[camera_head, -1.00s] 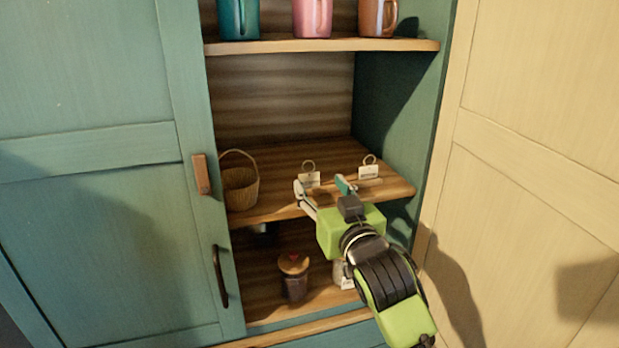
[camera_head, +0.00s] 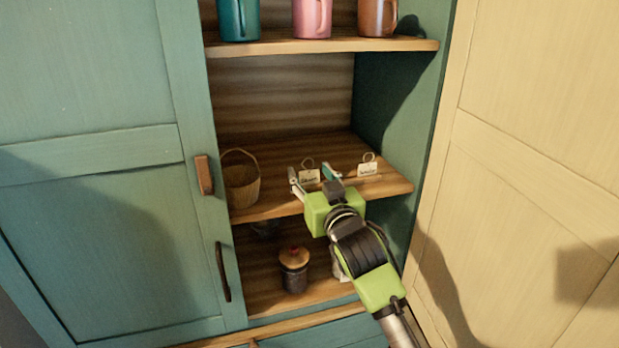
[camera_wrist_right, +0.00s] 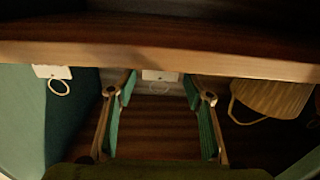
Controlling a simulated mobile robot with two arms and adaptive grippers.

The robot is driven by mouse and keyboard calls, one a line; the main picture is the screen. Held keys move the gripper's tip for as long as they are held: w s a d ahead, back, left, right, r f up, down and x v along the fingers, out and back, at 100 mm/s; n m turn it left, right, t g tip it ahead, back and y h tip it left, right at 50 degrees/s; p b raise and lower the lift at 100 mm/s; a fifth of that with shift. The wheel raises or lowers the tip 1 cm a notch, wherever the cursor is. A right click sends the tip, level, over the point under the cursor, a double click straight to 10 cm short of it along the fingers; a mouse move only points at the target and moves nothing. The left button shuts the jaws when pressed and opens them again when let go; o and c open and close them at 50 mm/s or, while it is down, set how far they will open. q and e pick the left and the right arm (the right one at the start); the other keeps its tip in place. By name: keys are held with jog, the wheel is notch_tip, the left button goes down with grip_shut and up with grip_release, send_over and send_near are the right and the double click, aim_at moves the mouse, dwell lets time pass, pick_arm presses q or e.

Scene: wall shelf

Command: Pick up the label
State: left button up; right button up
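Two small white labels with ring loops stand on the middle shelf: a left label (camera_head: 309,177) and a right label (camera_head: 367,170). My right gripper (camera_head: 311,174) is open at the shelf's front, with the left label in line between its fingers. The right wrist view shows the left label (camera_wrist_right: 160,75) framed between the open fingertips (camera_wrist_right: 160,86), with no clear contact. The right label (camera_wrist_right: 52,72) is outside the fingers there. I cannot tell how far the fingertips are from the left label. My left gripper is out of view.
A wicker basket (camera_head: 241,182) stands left on the middle shelf (camera_head: 268,204). Mugs, including a pink mug (camera_head: 312,18), stand on the shelf above. A lidded jar (camera_head: 294,270) is on the shelf below, partly near my arm. A teal door (camera_head: 95,230) is at left.

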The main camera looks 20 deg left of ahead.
jog(key=c, duration=0.4)
jog(key=shift+c, duration=0.2)
jog(key=shift+r, duration=0.1)
jog(key=shift+r+b, duration=0.5)
jog(key=shift+r, duration=0.05)
jog(key=r, duration=0.1)
jog(key=r+b, duration=0.1)
jog(key=shift+s+d+r, duration=0.1)
jog(key=shift+s+r, duration=0.25)
jog(key=s+d+r+b, duration=0.4)
jog(key=s+d+r, duration=0.2)
jog(key=s+r, duration=0.3)
jog(key=s, duration=0.3)
